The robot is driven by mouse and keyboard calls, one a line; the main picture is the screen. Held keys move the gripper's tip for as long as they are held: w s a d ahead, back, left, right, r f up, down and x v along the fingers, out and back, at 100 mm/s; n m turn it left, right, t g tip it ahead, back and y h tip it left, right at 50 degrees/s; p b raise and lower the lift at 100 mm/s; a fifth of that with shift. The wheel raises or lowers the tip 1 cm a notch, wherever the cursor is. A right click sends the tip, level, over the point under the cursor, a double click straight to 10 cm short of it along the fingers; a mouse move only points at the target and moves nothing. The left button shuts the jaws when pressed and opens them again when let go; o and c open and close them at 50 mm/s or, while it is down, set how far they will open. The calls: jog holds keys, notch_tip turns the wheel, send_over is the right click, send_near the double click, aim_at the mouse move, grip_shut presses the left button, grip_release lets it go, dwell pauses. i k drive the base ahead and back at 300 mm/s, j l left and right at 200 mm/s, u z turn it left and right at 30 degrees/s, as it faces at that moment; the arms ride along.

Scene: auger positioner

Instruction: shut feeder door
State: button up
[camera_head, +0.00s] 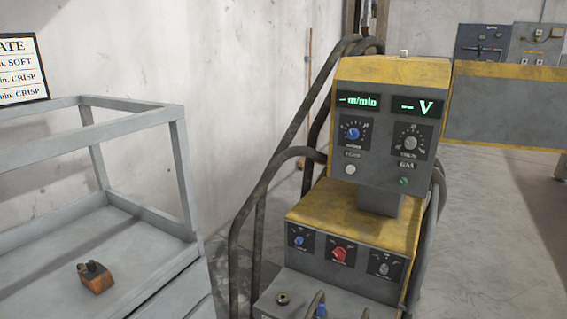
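The feeder (372,212) is a grey and worn-yellow machine in the middle, with two green displays, knobs and dark tube rails on its left. A flat grey panel with yellow edges (500,108) sticks out to the right from behind the display head and runs past the right edge of the picture. It looks like the feeder door standing open, but its hinge is hidden and I cannot tell whether it joins the feeder. My gripper is not in view.
A grey metal frame table (150,265) stands at the left, with a small wooden-bodied tool (95,277) on it. Grey control boxes (484,44) are at the back right. Concrete floor (490,240) is clear right of the feeder. A pale wall stands behind.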

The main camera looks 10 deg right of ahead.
aim_at(513, 105)
jog(key=l+u, duration=0.1)
jog(key=u, duration=0.4)
jog(key=l+u, duration=0.1)
jog(key=u, duration=0.4)
jog(key=k+u, duration=0.1)
jog(key=u, duration=0.35)
jog(key=k+l+u, duration=0.15)
jog(key=u, duration=0.25)
jog(key=k+l+u, duration=0.15)
jog(key=u, duration=0.3)
jog(key=k+l+u, duration=0.1)
jog(key=u, duration=0.3)
jog(key=k+u, duration=0.25)
jog(key=k, duration=0.2)
jog(key=k+j+u, duration=0.25)
jog(key=k, duration=0.25)
jog(key=k+u, duration=0.7)
jog(key=k, duration=0.15)
jog(key=k+l+u, duration=0.1)
jog(key=k+u, duration=0.4)
jog(key=k, duration=0.35)
jog(key=k+z, duration=0.1)
jog(key=k, duration=0.4)
jog(key=k+l, duration=0.15)
jog(key=k, duration=0.3)
jog(key=k+j+z, duration=0.15)
jog(key=k, duration=0.8)
jog(key=k+u, duration=0.15)
jog(key=k, duration=0.8)
